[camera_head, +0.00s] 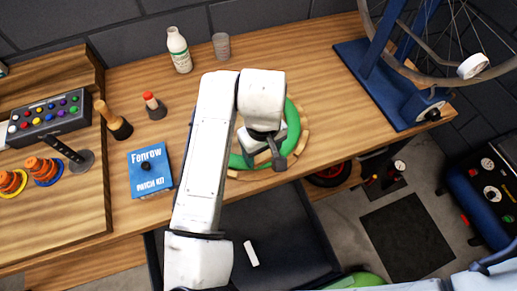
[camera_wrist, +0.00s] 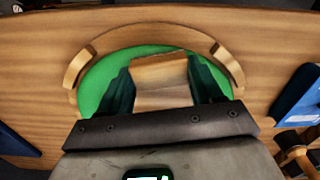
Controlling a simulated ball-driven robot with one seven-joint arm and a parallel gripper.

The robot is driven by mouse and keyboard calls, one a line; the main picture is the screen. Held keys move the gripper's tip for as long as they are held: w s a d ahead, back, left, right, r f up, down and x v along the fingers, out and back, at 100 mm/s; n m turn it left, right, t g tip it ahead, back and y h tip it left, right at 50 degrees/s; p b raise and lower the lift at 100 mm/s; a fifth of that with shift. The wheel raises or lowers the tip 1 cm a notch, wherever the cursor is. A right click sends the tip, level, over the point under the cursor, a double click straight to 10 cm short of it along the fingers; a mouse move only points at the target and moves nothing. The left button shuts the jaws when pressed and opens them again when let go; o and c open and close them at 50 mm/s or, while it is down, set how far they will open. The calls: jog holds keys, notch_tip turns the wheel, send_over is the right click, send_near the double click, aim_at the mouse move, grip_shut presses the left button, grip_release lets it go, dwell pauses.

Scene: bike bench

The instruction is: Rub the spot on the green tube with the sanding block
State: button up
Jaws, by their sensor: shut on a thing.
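The green tube (camera_head: 292,120) lies curved on the wooden bench, with pale wooden pieces around its edge. It also shows in the wrist view (camera_wrist: 97,82), inside a wooden rim (camera_wrist: 150,15). My gripper (camera_head: 271,150) is over the tube, and its fingers (camera_wrist: 162,85) are shut on a wooden block, the sanding block (camera_wrist: 160,72). The block appears over the tube's inner area; I cannot tell whether it touches the tube. The spot on the tube does not show; my arm and gripper hide part of the tube.
A blue patch kit box (camera_head: 150,168), a stamp-like red-topped tool (camera_head: 152,104), a white bottle (camera_head: 178,50) and a grey cup (camera_head: 221,46) stand left and behind. A blue wheel stand (camera_head: 375,75) is at right. An open dark drawer (camera_head: 290,235) juts out below the bench.

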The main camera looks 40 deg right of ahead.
dwell(0.5)
jog(key=shift+w+a, duration=0.35)
jog(key=shift+a, duration=0.25)
jog(key=shift+w+a, duration=0.3)
jog(key=shift+a, duration=0.3)
jog(key=shift+d, duration=0.1)
jog(key=shift+s+d+f, duration=0.15)
jog(key=shift+s+d, duration=0.25)
jog(key=shift+d, duration=0.25)
jog(key=shift+s+d+f, duration=0.1)
jog(key=shift+s+d, duration=0.3)
jog(key=shift+d, duration=0.2)
jog(key=shift+w+a, duration=0.1)
jog(key=shift+a, duration=0.05)
jog(key=shift+w+a+r, duration=0.1)
jog(key=shift+w+a, duration=0.25)
jog(key=shift+a, duration=0.25)
jog(key=shift+w+a, duration=0.3)
jog(key=shift+a, duration=0.25)
jog(key=shift+s+d, duration=0.1)
jog(key=shift+d, duration=0.05)
